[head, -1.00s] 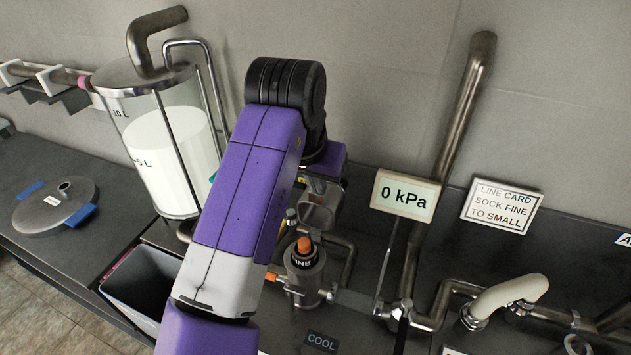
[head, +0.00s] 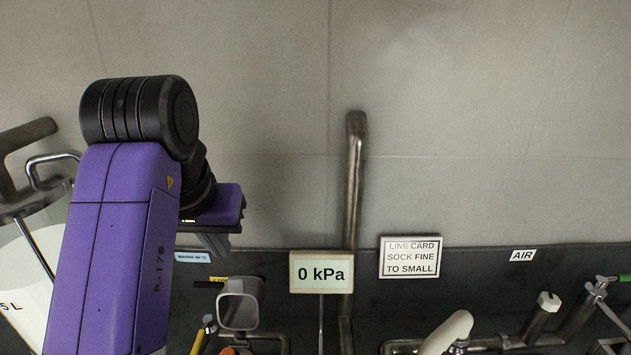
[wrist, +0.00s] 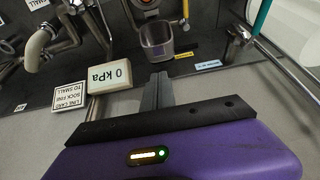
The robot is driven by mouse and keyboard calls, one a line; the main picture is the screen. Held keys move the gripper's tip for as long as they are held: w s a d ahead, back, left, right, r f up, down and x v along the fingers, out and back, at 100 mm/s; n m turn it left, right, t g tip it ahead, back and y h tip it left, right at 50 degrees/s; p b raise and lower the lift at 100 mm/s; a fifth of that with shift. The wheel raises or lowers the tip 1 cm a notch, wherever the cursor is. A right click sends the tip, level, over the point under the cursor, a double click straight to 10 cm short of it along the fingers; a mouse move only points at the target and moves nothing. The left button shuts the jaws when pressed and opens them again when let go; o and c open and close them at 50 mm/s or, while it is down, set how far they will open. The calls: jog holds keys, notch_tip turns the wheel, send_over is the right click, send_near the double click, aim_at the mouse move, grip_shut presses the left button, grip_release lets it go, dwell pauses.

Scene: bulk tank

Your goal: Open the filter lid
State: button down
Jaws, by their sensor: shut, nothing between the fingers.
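In the wrist view the housing (wrist: 158,40) shows at the top, beyond the fingertips. My gripper (head: 214,243) hangs near the wall above and left of the housing, partly hidden behind my arm. Its fingers (wrist: 155,88) are together in the wrist view, holding nothing and apart from the housing.
The 0 kPa display (head: 321,273) and a line card sign (head: 410,257) stand right of the housing. A thick steel pipe (head: 354,180) rises behind the display. Wall space above is clear.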

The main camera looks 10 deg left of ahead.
jog(key=w+r+t+y, duration=0.3)
jog(key=w+r+t, duration=0.4)
jog(key=w, duration=0.4)
jog(key=s+d+f+n+t+y, duration=0.1)
jog(key=d+f+n+t, duration=0.15)
jog(key=d+f, duration=0.4)
jog(key=s+d+f+n+t+y, duration=0.1)
jog(key=s+d+f+t, duration=0.2)
jog(key=d, duration=0.7)
jog(key=s+d+f+t+y, duration=0.1)
jog(key=s+d+f, duration=0.4)
jog(key=s+d, duration=0.3)
jog(key=s+d+f+t, duration=0.1)
jog(key=s+d+f, duration=0.4)
jog(key=s+d, duration=0.2)
jog(key=s+d+f+m+g+h, duration=0.2)
jog(key=s+d, duration=0.4)
jog(key=s, duration=0.7)
jog(key=s+d+f+m+g+h, duration=0.2)
jog(key=s+d+f+m+h, duration=0.2)
jog(key=s, duration=0.9)
jog(key=d+f+h, duration=0.1)
jog(key=d, duration=0.2)
jog(key=shift+f, duration=0.3)
